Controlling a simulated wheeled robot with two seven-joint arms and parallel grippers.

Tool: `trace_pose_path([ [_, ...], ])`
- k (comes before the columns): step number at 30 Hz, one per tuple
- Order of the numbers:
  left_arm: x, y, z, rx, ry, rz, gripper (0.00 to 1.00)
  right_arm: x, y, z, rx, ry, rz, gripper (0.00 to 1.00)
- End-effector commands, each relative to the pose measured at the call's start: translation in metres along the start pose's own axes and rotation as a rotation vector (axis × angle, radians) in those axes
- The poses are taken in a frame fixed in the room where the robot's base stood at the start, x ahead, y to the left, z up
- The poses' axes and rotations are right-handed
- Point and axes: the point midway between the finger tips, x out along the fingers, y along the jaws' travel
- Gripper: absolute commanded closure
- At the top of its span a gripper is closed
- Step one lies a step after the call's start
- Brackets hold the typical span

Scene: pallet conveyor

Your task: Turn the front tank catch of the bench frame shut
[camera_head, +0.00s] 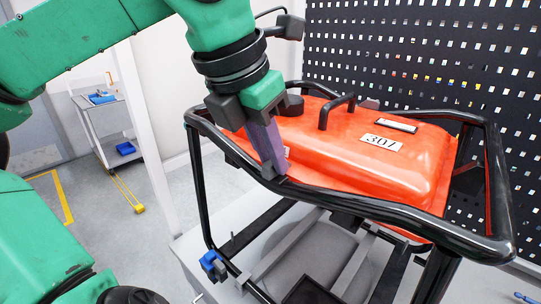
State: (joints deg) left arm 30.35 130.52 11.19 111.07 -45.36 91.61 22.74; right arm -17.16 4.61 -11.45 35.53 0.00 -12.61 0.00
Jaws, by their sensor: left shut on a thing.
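The bench frame (350,202) is a black tube frame around an orange tank (330,150) marked 307. My left gripper (277,172) points down at the frame's front top tube, at the tank's near edge. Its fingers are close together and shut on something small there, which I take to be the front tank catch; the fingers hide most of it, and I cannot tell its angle. My right gripper is not in view; a green arm part of mine shows at lower left.
The frame stands on a pale bench (195,250). A blue clamp-like part (212,265) sits low at the frame's left leg. A black perforated panel (430,60) stands close behind. A grey cart (105,125) stands far left, with open floor before it.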

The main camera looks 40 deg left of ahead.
Motion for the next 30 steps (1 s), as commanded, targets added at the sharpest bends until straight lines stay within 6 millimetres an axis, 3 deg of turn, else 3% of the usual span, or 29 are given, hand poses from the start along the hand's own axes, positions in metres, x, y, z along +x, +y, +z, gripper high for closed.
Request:
trace_pose_path([
  [18,0.0013,-0.0003,-0.0014,-0.04,0.008,0.017,1.0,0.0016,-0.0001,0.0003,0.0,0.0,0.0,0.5],
  [19,0.0013,-0.0003,-0.0014,-0.04,0.007,0.017,0.7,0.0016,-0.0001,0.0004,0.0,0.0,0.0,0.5],
  [21,0.0011,-0.0003,-0.0012,-0.04,0.006,0.017,0.51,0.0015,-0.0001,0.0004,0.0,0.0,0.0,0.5],
  [30,0.0003,-0.0004,-0.0005,-0.039,0.003,0.016,0.51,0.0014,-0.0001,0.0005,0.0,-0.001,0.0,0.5],
])
